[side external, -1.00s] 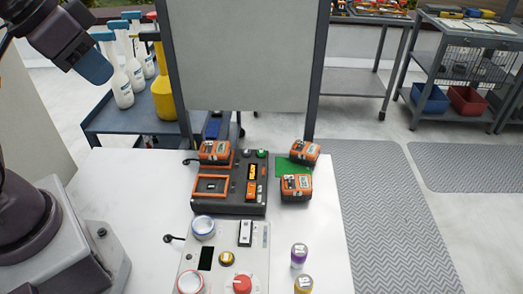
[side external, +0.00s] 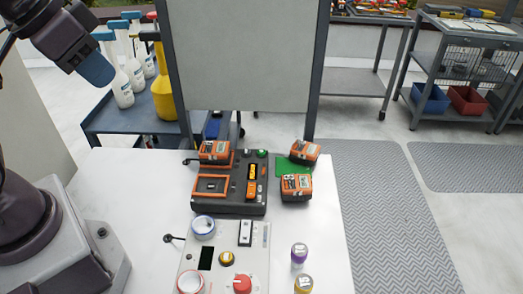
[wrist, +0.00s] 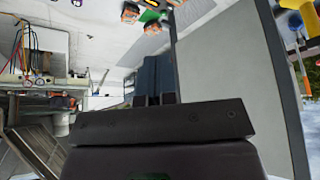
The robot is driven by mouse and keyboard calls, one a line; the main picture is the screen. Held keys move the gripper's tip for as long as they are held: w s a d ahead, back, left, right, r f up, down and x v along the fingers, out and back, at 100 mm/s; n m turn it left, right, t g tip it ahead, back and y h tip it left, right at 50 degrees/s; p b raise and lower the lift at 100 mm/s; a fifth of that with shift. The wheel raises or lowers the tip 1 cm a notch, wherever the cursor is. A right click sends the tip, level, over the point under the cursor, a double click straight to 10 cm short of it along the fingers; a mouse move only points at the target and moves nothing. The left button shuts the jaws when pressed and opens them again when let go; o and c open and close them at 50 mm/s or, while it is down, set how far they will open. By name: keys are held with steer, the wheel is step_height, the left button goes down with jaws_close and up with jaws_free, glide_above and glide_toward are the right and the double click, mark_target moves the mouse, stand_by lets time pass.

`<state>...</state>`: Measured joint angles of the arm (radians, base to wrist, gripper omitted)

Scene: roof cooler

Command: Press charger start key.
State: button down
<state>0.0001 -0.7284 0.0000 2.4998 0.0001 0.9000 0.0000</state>
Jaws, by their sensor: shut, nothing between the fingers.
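A dark charger (side external: 228,207) with orange trim stands on the white table. A green round button (side external: 262,154) is at its back right corner, beside a small dark button. A lit yellow display and an orange key (side external: 251,189) sit on its right side. Which one is the start key I cannot tell. An orange-black battery pack (side external: 214,151) sits in its back left bay; the front left bay looks empty. My gripper (side external: 97,72), with blue fingertips, is shut and empty, high at the upper left, well away from the charger. Its fingers (wrist: 153,75) also show in the wrist view.
Two battery packs (side external: 296,187) (side external: 304,151) lie right of the charger, by a green mat (side external: 284,167). A control panel (side external: 258,265) with a red knob, tape rolls and small jars are in front. A grey board (side external: 248,55) stands behind.

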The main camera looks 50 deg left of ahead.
step_height(320, 180, down, 4)
steer(key=w+g, duration=0.2)
steer(key=m+t+h, duration=0.1)
steer(key=m+t, duration=0.5)
steer(key=m, duration=0.5)
glide_above(262, 153)
step_height(262, 153, down, 15)
steer(key=shift+f, duration=0.15)
steer(key=shift+f, duration=4.3)
steer(key=shift+f, duration=0.1)
